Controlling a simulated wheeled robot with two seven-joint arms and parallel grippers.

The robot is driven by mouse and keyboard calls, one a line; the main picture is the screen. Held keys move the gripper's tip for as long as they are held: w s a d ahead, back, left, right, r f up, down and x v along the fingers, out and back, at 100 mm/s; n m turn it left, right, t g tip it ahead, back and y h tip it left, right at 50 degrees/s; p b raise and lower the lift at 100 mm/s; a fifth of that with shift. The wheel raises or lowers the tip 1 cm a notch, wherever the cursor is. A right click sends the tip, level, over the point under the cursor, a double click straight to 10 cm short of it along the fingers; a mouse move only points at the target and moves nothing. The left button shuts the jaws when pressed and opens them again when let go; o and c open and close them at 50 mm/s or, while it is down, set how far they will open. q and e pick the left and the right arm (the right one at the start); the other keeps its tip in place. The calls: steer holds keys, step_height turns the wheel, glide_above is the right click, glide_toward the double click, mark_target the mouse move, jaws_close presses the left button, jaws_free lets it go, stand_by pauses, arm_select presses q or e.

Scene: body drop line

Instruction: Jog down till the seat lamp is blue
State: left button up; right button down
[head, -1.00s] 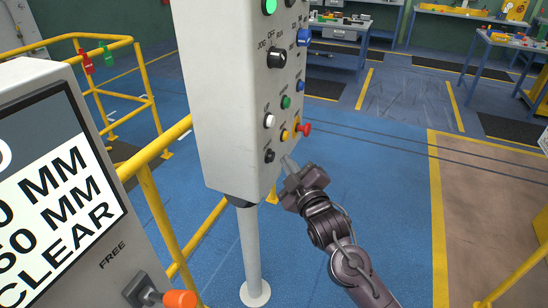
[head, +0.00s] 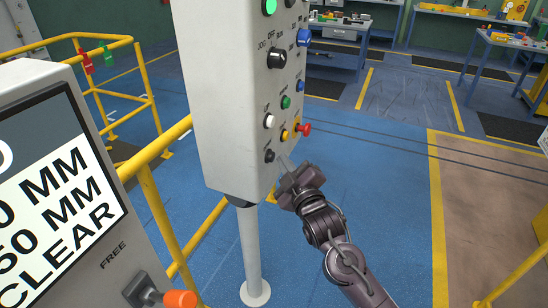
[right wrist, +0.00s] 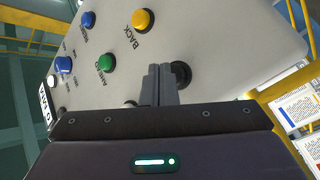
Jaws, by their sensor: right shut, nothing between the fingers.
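The pale grey control box (head: 225,100) stands on a post and carries the buttons and a black selector knob (head: 277,58). A round lamp (head: 269,7) at its top glows green; I cannot read which lamp is the seat lamp, and no blue light is clearly lit. My right gripper (head: 286,161) is shut and empty at the box's lower edge, just right of a black button (head: 269,156). In the right wrist view the closed fingers (right wrist: 158,78) point at the panel and partly cover a black button (right wrist: 181,74); contact cannot be told. My left gripper is out of view.
A display (head: 60,185) at left reads partly "MM" and "CLEAR", above an orange-tipped lever (head: 180,299) near "FREE". A red button (head: 305,129) juts from the box near my gripper. Yellow rails (head: 150,155) stand behind. Blue floor to the right is open.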

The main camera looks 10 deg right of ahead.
steer(key=shift+w+a, duration=0.3)
steer(key=shift+a, duration=0.1)
stand_by(0.6)
steer(key=shift+s+d+p, duration=0.4)
steer(key=shift+s+d, duration=0.2)
steer(key=shift+d, duration=0.2)
steer(key=shift+s+d+p, duration=0.3)
steer(key=shift+s+d, duration=0.25)
steer(key=shift+d, duration=0.3)
steer(key=shift+s+d+p, duration=0.25)
steer(key=shift+s+d, duration=0.3)
steer(key=shift+d, duration=0.25)
steer(key=shift+s+d+p, duration=0.3)
steer(key=shift+s+d, duration=0.25)
steer(key=shift+d, duration=0.3)
